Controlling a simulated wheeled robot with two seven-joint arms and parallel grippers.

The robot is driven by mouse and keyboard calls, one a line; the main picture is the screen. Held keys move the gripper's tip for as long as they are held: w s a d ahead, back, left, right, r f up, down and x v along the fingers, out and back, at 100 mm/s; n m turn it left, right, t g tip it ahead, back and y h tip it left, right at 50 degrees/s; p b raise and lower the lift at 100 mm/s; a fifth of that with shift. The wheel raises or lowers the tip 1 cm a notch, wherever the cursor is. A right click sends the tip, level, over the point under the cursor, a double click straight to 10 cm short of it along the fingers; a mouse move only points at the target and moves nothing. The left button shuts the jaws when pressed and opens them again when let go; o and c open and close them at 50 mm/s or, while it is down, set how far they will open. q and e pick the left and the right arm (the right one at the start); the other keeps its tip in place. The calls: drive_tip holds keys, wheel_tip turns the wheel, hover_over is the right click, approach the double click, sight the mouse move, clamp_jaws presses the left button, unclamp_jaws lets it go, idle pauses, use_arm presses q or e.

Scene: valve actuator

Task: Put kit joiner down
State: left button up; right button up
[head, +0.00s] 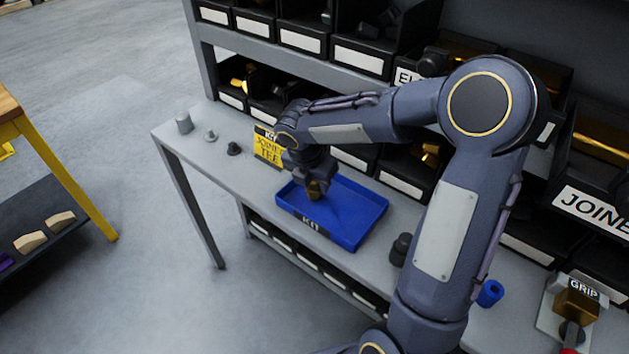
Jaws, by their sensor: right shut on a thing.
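My right gripper (316,188) points down over the blue kit tray (363,223), above its left part. It is shut on a small dark-gold piece, the joiner (315,189), which shows at the fingertips. I cannot tell whether the joiner touches the tray floor. The tray lies on the grey bench and carries a "KIT" label on its front wall. A yellow card (267,147) reading "KIT JOINER TEE" stands behind the tray, partly hidden by my right arm. My left gripper is not in view.
Black bins (303,38) with parts line the shelves behind the bench. Small grey and dark fittings (184,122) stand at the bench's left end. A dark fitting (400,249) stands right of the tray. A blue cylinder (490,293) and a "GRIP" fixture (575,303) are further right.

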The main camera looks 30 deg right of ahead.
drive_tip(key=shift+f, duration=0.2)
drive_tip(key=o, duration=1.1)
drive_tip(key=shift+c, duration=0.2)
drive_tip(key=shift+r, duration=0.15)
drive_tip(key=p+v, duration=0.1)
drive_tip(key=v, duration=1.1)
drive_tip(key=s+a+f+m+t+y, duration=0.1)
drive_tip(key=s+a+m+t+y, duration=0.1)
drive_tip(key=s+m, duration=0.8)
drive_tip(key=s+a+f+m+t+y, duration=0.2)
drive_tip(key=s+m+y, duration=0.2)
drive_tip(key=s+m, duration=0.6)
drive_tip(key=m, duration=0.6)
drive_tip(key=shift+s+a+f+y, duration=0.2)
drive_tip(key=shift+s+a+y, duration=0.05)
drive_tip(key=shift+y, duration=0.05)
